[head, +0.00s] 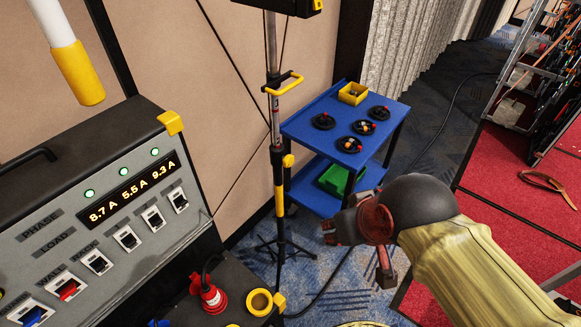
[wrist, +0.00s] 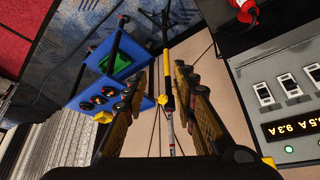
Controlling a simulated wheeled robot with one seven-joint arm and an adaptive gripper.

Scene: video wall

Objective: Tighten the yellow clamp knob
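The yellow clamp knob (head: 289,160) sits on the right side of a collar on an upright stand pole (head: 273,120), left of the blue cart. In the wrist view a yellow knob (wrist: 162,99) shows beside the pole (wrist: 170,125), between my fingers as seen from the camera. My gripper (head: 356,250) is to the right of and lower than the knob in the head view, apart from it. In the wrist view my gripper (wrist: 160,75) is open, with its two fingers wide apart and nothing held. The exact distance to the knob is hard to tell.
A blue cart (head: 305,125) with black coils and a yellow bin (head: 353,93) stands behind my gripper. A control panel (head: 90,220) fills the left. A yellow handle (head: 280,86) juts from the pole above the knob. A dark cable (head: 320,290) lies on the carpet.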

